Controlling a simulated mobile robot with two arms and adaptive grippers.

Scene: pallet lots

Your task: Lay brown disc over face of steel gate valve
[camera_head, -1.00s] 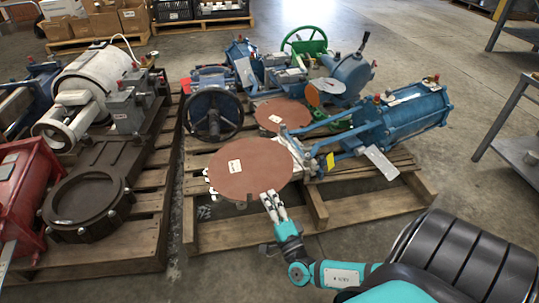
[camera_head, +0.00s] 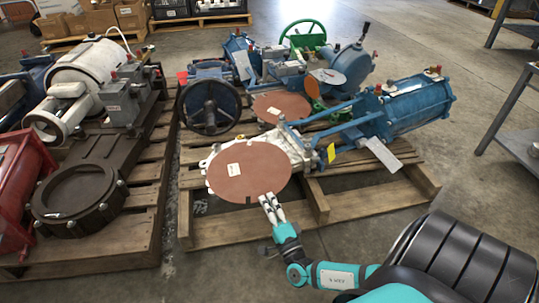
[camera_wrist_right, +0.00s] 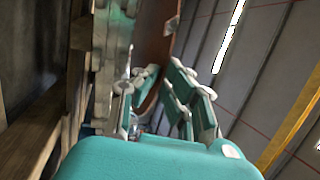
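The brown disc (camera_head: 250,175) with a small white label is held by its near edge. In the head view it overlaps the face of the pale steel gate valve (camera_head: 298,148), whose rim shows along the disc's upper left and right; most of the face is hidden. I cannot tell whether disc and face touch. My right gripper (camera_head: 270,201) has its fingers at the disc's lower right edge. The right wrist view shows the disc edge-on (camera_wrist_right: 154,40) between the fingers (camera_wrist_right: 155,95). My left gripper is out of view.
The valve lies on a wooden pallet (camera_head: 235,232) with a blue actuator (camera_head: 415,105), another brown disc (camera_head: 281,107), a black handwheel (camera_head: 209,107) and a green handwheel (camera_head: 303,38). A left pallet (camera_head: 125,245) carries more valves. A grey table (camera_head: 520,140) stands right. Floor between is clear.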

